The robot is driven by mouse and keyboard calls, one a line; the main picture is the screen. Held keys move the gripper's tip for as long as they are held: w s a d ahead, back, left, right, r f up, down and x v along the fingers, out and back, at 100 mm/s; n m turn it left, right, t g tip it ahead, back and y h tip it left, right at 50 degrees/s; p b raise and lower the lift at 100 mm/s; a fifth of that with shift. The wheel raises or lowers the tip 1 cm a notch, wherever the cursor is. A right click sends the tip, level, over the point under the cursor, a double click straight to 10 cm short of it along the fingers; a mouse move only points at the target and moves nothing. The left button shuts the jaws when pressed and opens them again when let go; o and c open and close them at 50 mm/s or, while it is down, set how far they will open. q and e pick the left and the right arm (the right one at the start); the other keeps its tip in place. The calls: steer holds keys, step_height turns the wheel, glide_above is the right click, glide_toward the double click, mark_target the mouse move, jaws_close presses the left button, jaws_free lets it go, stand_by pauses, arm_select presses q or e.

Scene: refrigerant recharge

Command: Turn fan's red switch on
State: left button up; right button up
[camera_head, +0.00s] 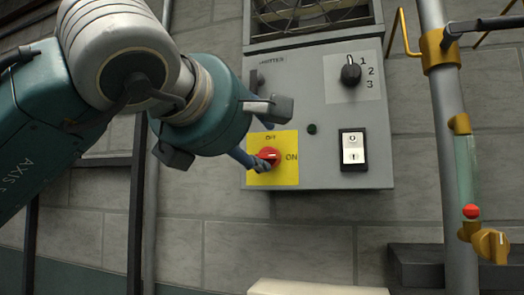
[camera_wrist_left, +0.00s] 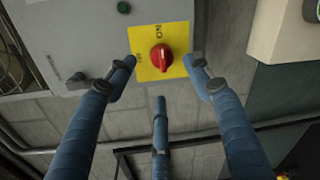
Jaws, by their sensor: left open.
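The red switch (camera_head: 268,156) is a rotary knob on a yellow plate (camera_head: 286,176) at the lower left of the grey fan control box. OFF is printed above it and ON to its right. In the left wrist view the red switch (camera_wrist_left: 161,57) shows fully, its ridge seeming to run along the ON direction. My left gripper (camera_head: 262,160) reaches in from the left, close to the knob. In the wrist view its blue fingers (camera_wrist_left: 160,75) are spread open around the knob, with no clear contact seen. My right gripper is out of view.
The grey box (camera_head: 325,115) also carries a black selector knob (camera_head: 351,73) marked 1, 2, 3, a green light (camera_head: 312,128) and a black-framed rocker switch (camera_head: 353,150). A grey pipe (camera_head: 448,120) with a brass valve (camera_head: 490,245) stands at the right.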

arm_select(q)
steer(key=shift+v, duration=2.1)
